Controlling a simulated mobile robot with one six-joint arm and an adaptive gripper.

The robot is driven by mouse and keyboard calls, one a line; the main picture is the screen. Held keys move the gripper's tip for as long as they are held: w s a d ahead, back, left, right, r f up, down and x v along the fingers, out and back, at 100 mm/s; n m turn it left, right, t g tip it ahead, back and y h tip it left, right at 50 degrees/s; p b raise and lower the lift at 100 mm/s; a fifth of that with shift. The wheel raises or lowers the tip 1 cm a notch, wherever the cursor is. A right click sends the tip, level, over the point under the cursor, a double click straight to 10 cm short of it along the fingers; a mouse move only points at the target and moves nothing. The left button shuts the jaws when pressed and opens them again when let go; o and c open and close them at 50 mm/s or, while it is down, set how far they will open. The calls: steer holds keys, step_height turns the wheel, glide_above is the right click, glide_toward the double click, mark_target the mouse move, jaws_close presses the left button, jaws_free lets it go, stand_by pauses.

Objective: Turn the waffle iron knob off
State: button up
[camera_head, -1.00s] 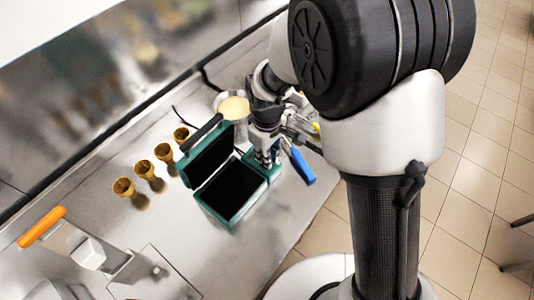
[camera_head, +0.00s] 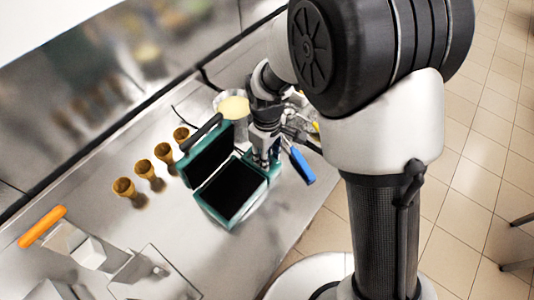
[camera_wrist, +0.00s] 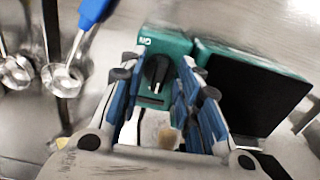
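The green waffle iron (camera_head: 262,196) stands on the steel counter with its lid (camera_head: 206,155) open and its dark plates showing. Its black knob (camera_wrist: 155,73) sits on a green control box with white lettering in the wrist view. My gripper (camera_wrist: 163,60) points at that box, with one finger on each side of the knob. The fingers are apart, with gaps visible between them and the knob; whether either touches it I cannot tell. In the head view my gripper (camera_head: 266,158) is at the iron's right side, and the knob is hidden there.
Several brown cones (camera_head: 163,152) stand left of the iron. A blue-handled scoop (camera_head: 301,166) lies close to the right of my gripper. A pale-topped container (camera_head: 233,107) stands behind the iron. An orange handle (camera_head: 42,227) is at the lower left.

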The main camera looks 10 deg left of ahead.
step_height(320, 180, up, 12)
stand_by(0.7)
stand_by(0.4)
